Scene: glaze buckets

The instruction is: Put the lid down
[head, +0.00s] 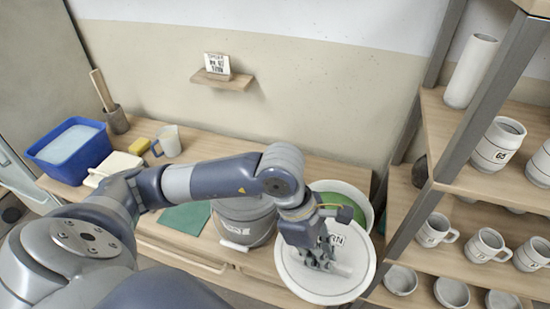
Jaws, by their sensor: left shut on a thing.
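A bucket with green glaze (366,207) stands just behind the lid, partly covered by my arm and the lid. A grey bucket (245,222) stands to the left, its top hidden by my arm. I cannot tell what is under the lid. My right gripper is not in view.
A blue tub (62,172), a yellow sponge (138,146), a pitcher (169,141) and a pot with tools (116,120) stand on the left of the worktop (220,150). A green cloth (184,217) lies nearer the middle. A shelf rack (462,190) with mugs and bowls rises at right.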

